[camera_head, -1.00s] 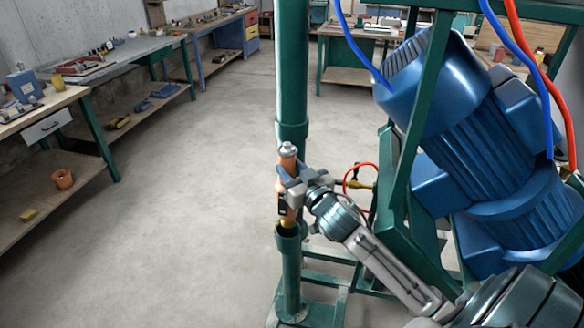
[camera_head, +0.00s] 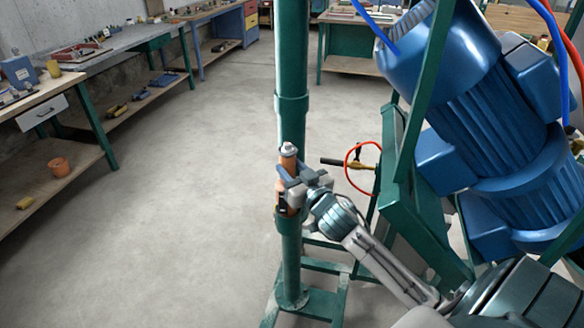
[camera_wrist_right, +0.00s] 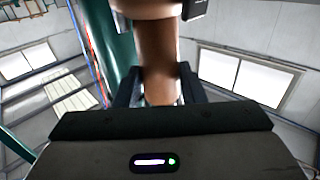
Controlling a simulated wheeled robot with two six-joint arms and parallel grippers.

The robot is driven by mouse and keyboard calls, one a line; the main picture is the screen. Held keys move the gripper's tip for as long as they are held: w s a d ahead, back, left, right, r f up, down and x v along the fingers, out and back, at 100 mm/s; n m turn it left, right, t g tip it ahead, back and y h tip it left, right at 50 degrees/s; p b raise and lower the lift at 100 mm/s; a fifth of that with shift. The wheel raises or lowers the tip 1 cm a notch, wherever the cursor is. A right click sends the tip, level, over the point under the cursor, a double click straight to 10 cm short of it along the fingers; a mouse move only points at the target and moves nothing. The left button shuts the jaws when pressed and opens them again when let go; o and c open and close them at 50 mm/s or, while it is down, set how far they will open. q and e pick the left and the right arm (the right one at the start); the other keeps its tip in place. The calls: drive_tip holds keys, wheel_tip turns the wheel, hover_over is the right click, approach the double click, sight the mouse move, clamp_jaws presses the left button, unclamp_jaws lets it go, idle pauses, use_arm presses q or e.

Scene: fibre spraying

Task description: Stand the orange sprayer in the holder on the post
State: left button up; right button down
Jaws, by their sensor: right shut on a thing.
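The orange sprayer (camera_head: 288,164) stands roughly upright in the head view, with a silver cap on top and a dark part on its lower side. My right gripper (camera_head: 286,181) is shut around its body. The sprayer's lower end meets the rim of the green tubular holder (camera_head: 288,226) on the post; its yellow tip is hidden, seemingly inside the holder. How deep it sits I cannot tell. In the right wrist view the sprayer (camera_wrist_right: 160,62) runs between the dark fingers (camera_wrist_right: 160,88). My left gripper is not in view.
The tall green post (camera_head: 293,65) rises close behind the sprayer. A green frame with large blue machines (camera_head: 480,110) and hoses crowds the right. A brass valve (camera_head: 363,166) with a red hose juts out nearby. Open floor (camera_head: 170,220) lies left; workbenches stand beyond.

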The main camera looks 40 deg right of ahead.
drive_tip(key=shift+f, duration=0.35)
drive_tip(key=shift+f+b, duration=0.45)
idle(0.4)
drive_tip(key=c, duration=0.8)
unclamp_jaws()
drive_tip(key=shift+s, duration=0.1)
drive_tip(key=shift+c, duration=0.2)
drive_tip(key=shift+f, duration=0.1)
drive_tip(key=s+a+b, duration=0.1)
drive_tip(key=s+b, duration=0.2)
drive_tip(key=s, duration=0.7)
drive_tip(key=shift+s+b, duration=0.4)
